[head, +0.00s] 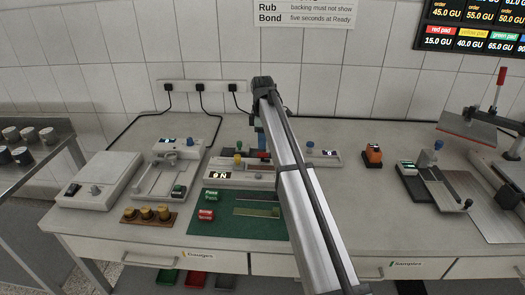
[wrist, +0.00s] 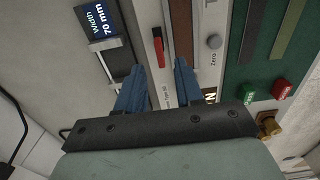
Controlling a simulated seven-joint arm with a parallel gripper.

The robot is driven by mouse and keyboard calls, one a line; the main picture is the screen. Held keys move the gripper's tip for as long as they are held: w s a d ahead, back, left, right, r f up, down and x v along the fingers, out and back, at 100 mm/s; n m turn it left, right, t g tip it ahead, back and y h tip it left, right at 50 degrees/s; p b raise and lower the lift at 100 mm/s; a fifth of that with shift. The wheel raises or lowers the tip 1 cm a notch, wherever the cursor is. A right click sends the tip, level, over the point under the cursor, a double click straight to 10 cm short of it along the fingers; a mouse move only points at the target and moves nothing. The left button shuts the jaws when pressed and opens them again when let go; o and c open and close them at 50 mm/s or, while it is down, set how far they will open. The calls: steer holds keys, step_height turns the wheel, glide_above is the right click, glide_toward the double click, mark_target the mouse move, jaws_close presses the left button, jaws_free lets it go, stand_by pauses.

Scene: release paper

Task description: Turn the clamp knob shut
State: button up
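My gripper (wrist: 160,68) is over the middle bench instrument (head: 225,173), which has a lit display ending in N. Its two blue fingers are apart, with a strip of the instrument's top visible between them and nothing held. In the head view my arm crosses in front and hides part of the instrument. Which knob is the clamp knob I cannot tell. The wrist view shows a red piece (wrist: 158,52) and a grey Zero knob (wrist: 214,41) on the instrument.
A green mat (head: 225,226) with red and green blocks lies in front. Brass weights (head: 146,213) stand on a wooden holder at its left. A width gauge (wrist: 97,22) reading 70 mm is close by. An orange device (head: 373,154) stands to the right, with bare bench around it.

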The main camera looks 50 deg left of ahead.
mark_target(264, 157)
steer(key=shift+f, duration=2.45)
jaws_close()
